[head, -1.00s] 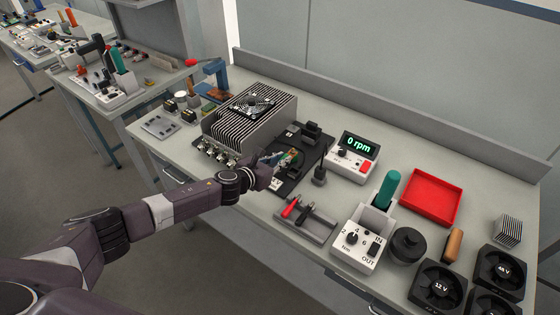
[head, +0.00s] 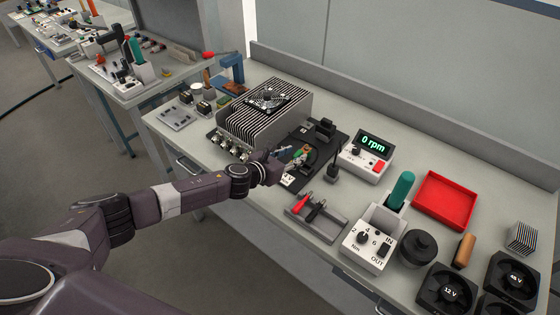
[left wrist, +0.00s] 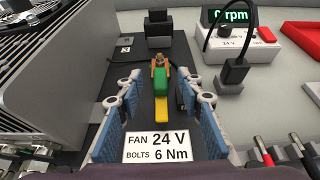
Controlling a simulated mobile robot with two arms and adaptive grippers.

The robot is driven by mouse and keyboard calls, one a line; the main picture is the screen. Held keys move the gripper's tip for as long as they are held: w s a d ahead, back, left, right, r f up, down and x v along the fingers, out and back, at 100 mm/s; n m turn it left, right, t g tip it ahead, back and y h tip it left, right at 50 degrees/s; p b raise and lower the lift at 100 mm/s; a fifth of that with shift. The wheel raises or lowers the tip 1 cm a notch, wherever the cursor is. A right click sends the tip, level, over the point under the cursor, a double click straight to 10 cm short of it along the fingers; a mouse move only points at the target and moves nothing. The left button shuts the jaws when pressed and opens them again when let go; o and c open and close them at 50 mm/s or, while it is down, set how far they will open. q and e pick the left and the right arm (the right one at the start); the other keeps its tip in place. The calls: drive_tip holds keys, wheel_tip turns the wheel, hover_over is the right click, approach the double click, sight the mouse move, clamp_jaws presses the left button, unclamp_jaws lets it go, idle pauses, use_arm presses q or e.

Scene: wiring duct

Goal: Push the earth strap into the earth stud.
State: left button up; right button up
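The green and yellow earth strap (left wrist: 162,88), with a copper-coloured far end, is at the black plate (left wrist: 176,57). It also shows small in the head view (head: 301,154). Orange pieces flank its far end. My left gripper (left wrist: 160,92) is open, its blue-padded fingers on either side of the strap with a visible gap to each. In the head view my left gripper (head: 287,158) reaches over the plate beside the finned housing (head: 262,118). I cannot pick out the earth stud for certain. My right gripper is not in view.
A label (left wrist: 158,147) reads FAN 24 V, BOLTS 6 Nm. A black block (left wrist: 159,28) stands beyond the strap, and a black plug (left wrist: 233,75) with a cable stands to the right. A 0 rpm meter (head: 368,155), red tray (head: 446,200) and probe holder (head: 313,220) are to the right.

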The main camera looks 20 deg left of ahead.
use_arm(q)
drive_tip(key=v, duration=1)
drive_tip(key=shift+s, duration=0.25)
